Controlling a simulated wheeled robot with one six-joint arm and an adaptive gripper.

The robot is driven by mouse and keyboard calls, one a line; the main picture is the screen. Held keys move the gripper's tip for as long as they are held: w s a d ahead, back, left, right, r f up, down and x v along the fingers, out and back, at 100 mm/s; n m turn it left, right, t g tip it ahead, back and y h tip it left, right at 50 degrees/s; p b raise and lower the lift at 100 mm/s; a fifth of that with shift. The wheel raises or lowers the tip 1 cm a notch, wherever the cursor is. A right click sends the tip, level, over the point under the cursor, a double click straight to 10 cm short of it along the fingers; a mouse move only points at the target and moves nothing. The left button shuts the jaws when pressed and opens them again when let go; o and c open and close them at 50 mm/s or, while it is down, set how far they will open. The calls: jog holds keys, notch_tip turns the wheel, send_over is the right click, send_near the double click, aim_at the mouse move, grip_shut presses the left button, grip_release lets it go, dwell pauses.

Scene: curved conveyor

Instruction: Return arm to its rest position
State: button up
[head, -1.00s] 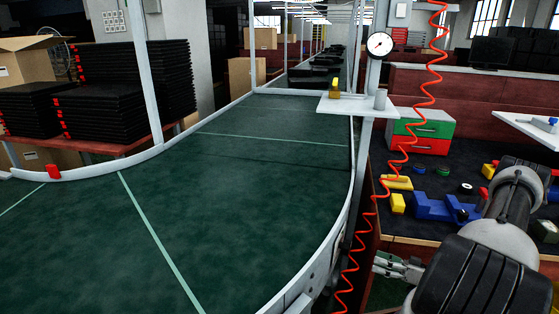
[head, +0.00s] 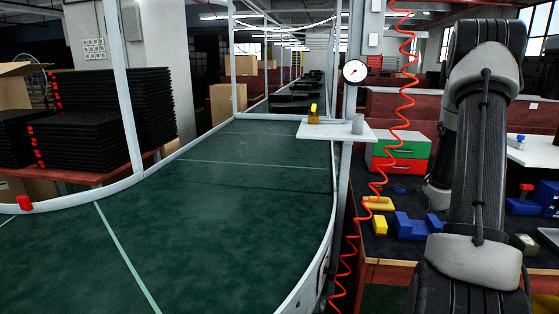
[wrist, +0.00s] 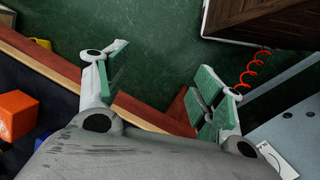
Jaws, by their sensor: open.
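My gripper (wrist: 160,88) shows in the wrist view, with its two green-padded fingers spread wide apart and nothing between them. It points down toward a green floor (wrist: 150,50), past the red-brown edge of a workbench (wrist: 140,108). In the head view my arm stands folded upright at the right, over the workbench. The gripper itself does not show in the head view; it is hidden or out of frame.
The curved green conveyor (head: 215,215) is empty across its visible belt. A red coiled hose (head: 379,170) hangs beside a post with a gauge (head: 355,71). Blue blocks (head: 415,228) and yellow blocks (head: 380,225) lie on the bench. An orange block (wrist: 15,115) shows in the wrist view.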

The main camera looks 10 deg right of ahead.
jog(key=s+a+r+n+t, duration=0.1)
jog(key=s+a+r+t, duration=0.1)
jog(key=a+r, duration=1.2)
jog(key=s+a+r+t+y, duration=0.1)
jog(key=a+r+t, duration=0.4)
jog(key=a+r, duration=0.8)
notch_tip(320, 180, up, 5)
jog(key=shift+s+a+f+n, duration=0.15)
jog(key=shift+s+a+n, duration=0.25)
jog(key=shift+s, duration=0.25)
jog(key=shift+w+a, duration=0.1)
jog(key=shift+c, duration=0.2)
